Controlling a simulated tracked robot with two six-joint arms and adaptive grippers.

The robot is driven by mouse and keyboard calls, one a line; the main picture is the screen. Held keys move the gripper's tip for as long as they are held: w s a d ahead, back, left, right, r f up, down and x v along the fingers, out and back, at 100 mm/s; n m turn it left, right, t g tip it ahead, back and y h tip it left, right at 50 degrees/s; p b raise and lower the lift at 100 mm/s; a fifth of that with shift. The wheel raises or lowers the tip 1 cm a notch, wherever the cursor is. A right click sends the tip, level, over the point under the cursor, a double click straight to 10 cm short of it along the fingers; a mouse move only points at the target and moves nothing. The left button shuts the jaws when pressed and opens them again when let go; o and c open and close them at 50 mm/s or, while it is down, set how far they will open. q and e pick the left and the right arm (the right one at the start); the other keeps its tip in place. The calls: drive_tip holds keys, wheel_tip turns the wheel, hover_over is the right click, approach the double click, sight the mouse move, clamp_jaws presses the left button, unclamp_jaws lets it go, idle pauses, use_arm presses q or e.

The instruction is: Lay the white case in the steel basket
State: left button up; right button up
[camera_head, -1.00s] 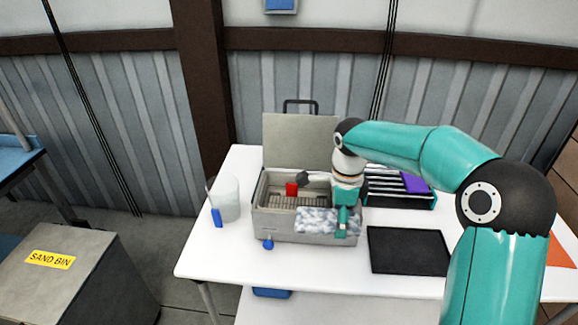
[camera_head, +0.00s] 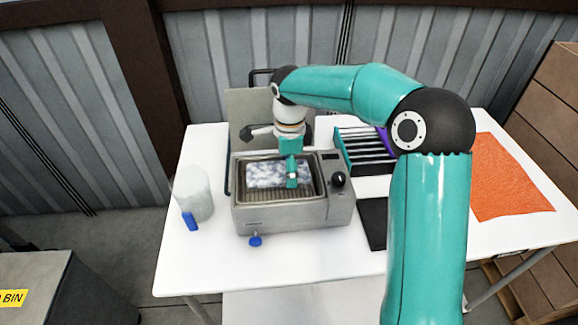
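The white case (camera_head: 265,174), mottled white and grey-blue, is a flat block inside the opening of the grey steel bath. My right gripper (camera_head: 292,181) reaches down from above and is closed at the case's right part. The steel basket (camera_head: 265,194) shows as a wire grid below and in front of the case. I cannot tell whether the case touches the basket floor. My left gripper is not in view.
The bath (camera_head: 290,216) has a raised lid behind and a black knob (camera_head: 338,179). A clear jug (camera_head: 193,195) with a blue handle stands left. A slotted rack (camera_head: 360,147), black mat (camera_head: 373,221) and orange cloth (camera_head: 505,180) lie right. The white table's (camera_head: 200,262) front strip is clear.

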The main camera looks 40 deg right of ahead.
sight(290, 195)
drive_tip(key=shift+s+f+b, duration=0.1)
drive_tip(key=shift+f+b, duration=1.15)
drive_tip(key=shift+f, duration=0.65)
drive_tip(key=shift+f+b, duration=1.65)
drive_tip(key=shift+f, duration=0.45)
drive_tip(key=shift+f, duration=0.15)
drive_tip(key=o, duration=1)
wheel_tip(290, 195, up, 12)
drive_tip(key=shift+f, duration=0.1)
